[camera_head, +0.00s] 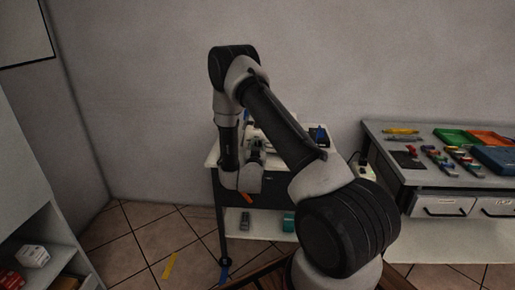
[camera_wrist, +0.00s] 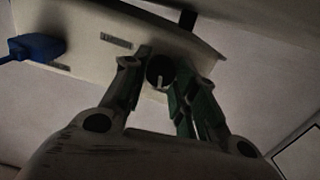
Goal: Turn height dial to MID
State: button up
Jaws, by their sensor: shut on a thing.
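In the wrist view, the height dial (camera_wrist: 160,70) is a small dark round knob with a light pointer line, set on a pale panel (camera_wrist: 85,22). The pointer runs roughly up and down in the picture; I cannot read any MID mark. My gripper (camera_wrist: 156,78) has one finger on each side of the dial and is shut on it. The right finger has green pads. In the head view, my arm hides the dial and most of my gripper, above a small white-topped cart (camera_head: 324,156).
A blue plug (camera_wrist: 38,46) sits at the panel's left, beside small dark labels. In the head view, a workbench (camera_head: 385,128) with trays and colored parts stands at the right. A dark box with a blue part (camera_head: 318,136) is on the cart. Tiled floor is open at the left.

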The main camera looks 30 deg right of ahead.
jog(key=o, duration=1)
jog(key=v, duration=1.2)
